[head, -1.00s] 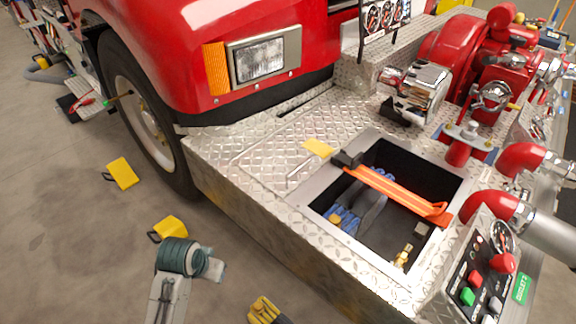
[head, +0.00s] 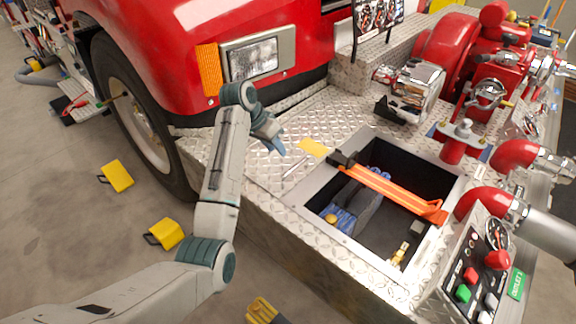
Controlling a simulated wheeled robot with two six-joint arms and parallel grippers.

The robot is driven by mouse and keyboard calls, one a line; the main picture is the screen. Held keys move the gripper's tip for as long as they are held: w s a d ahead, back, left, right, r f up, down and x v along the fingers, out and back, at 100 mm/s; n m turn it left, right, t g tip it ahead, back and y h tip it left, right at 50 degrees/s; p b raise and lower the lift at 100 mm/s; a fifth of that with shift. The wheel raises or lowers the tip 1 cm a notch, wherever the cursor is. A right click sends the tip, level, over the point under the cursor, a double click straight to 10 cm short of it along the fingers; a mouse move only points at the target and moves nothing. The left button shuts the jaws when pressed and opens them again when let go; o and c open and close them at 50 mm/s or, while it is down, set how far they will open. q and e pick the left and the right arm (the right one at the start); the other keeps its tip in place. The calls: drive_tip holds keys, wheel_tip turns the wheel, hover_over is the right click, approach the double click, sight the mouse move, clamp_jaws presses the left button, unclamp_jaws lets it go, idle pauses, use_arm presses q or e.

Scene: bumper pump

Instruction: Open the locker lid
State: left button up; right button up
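A diamond-plate lid panel (head: 325,118) lies flat in the bumper deck, left of and behind an open well (head: 345,228). A thin metal bar (head: 294,167) and a yellow label (head: 313,148) are near its front right edge. An orange strap (head: 390,188) with a black buckle crosses the well, which holds dark and blue items and a brass fitting. My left gripper (head: 276,144) is above the left part of the panel, left of the bar. Nothing shows in it; its finger gap cannot be made out.
The red truck body (head: 180,50) and headlight stand behind the panel. A metal box-shaped fitting (head: 415,85), red pump (head: 450,50) and control panel (head: 480,270) are at the right. Yellow chocks (head: 117,176) lie on the floor at left.

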sight(291, 170)
use_arm(q)
drive_tip(key=p+x, duration=0.1)
drive_tip(key=x, duration=0.9)
drive_tip(key=shift+f, duration=0.1)
clamp_jaws()
